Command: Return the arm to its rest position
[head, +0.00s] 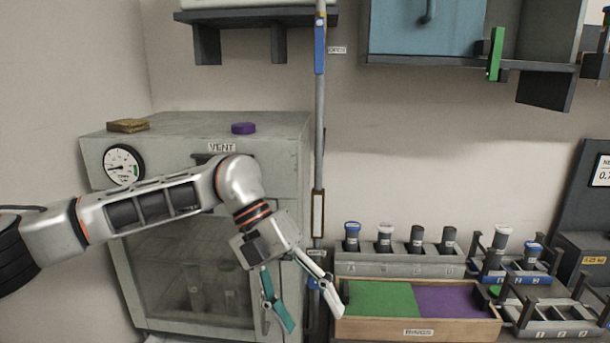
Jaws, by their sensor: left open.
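My left arm (140,203) comes in from the left and reaches across the front of a grey cabinet labelled VENT (200,130). My left gripper (311,318) points down and to the right at its end. Its two fingers are spread apart with nothing between them. One finger is close to the left end of the rings tray (419,333); I cannot tell whether they touch. My right gripper is not in view.
The cabinet has a dial (123,165) and a glass door, partly hidden by my arm. A vertical pole (319,150) stands beside it. A rack (400,264) of dark vials stands behind the rings tray. Shelves (255,18) hang above.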

